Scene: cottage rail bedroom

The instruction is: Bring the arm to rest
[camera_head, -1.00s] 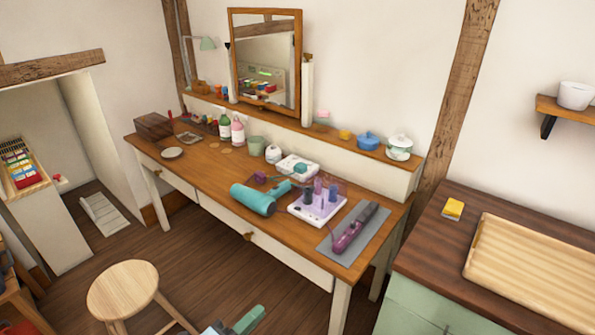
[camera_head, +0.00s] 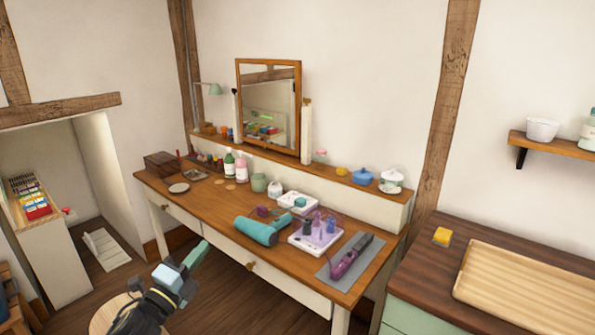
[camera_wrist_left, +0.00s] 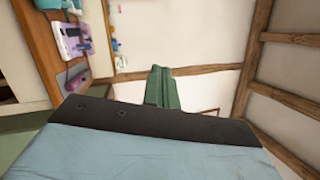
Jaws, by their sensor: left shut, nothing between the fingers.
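My left gripper (camera_head: 196,255) rises from the bottom left of the head view. It is above the stool and in front of the dressing table (camera_head: 190,203), apart from the things on it. Its green fingers are together with nothing between them. The fingers also show in the left wrist view (camera_wrist_left: 162,88), against the white wall and beams. My right gripper is not in view.
The table holds a teal hair dryer (camera_head: 262,231), a white tray of purple bottles (camera_head: 304,243) and a purple styling tool (camera_head: 345,262) on a grey mat. A stool (camera_head: 112,312) stands below my arm. A dark-topped cabinet (camera_head: 432,270) stands at right.

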